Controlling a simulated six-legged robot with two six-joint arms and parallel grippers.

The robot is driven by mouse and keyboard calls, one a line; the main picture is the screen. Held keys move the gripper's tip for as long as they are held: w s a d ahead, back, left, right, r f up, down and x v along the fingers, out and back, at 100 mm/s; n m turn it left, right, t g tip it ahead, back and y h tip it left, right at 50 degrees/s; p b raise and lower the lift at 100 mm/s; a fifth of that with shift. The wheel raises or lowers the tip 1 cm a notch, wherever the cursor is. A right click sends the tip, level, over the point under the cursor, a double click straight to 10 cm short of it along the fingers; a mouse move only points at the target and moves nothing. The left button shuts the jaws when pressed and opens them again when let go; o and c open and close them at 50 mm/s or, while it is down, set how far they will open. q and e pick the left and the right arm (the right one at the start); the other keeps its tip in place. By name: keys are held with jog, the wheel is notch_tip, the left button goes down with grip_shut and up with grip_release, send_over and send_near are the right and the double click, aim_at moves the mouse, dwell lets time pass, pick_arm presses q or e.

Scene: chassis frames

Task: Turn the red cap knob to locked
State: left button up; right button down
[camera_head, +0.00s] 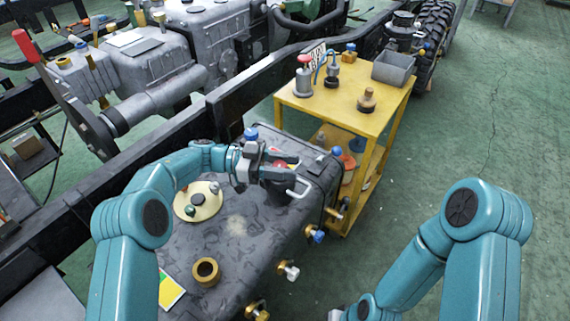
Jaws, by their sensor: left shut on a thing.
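The red cap knob (279,166) is on the top of the dark grey tank (240,255), near its far end. Only small parts of its red show, because my left gripper (281,167) covers most of it. My left gripper reaches in from the left and is shut on the red cap knob. I cannot make out the knob's lock marks or its angle. My right arm (440,250) is at the lower right, and its gripper is out of the picture.
A yellow cart (345,107) with an oil can, a grey bin (393,69) and small parts stands beyond the tank. A round tan plate (183,208) and brass ring (206,271) are on the tank. Valves stick out along its right side. Green floor at right is clear.

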pick_arm(q)
jog(key=shift+s+d+f+m+g+b, duration=0.15)
jog(key=shift+m+g+b, duration=0.2)
jog(key=shift+m+g, duration=0.4)
jog(key=shift+m+g+y+b, duration=0.35)
jog(key=shift+g+y, duration=0.15)
jog(key=shift+g, duration=0.45)
jog(key=shift+r, duration=0.2)
jog(key=o, duration=1)
jog(key=shift+s, duration=0.1)
jog(key=shift+r+p, duration=5.35)
jog(key=shift+r, duration=4.65)
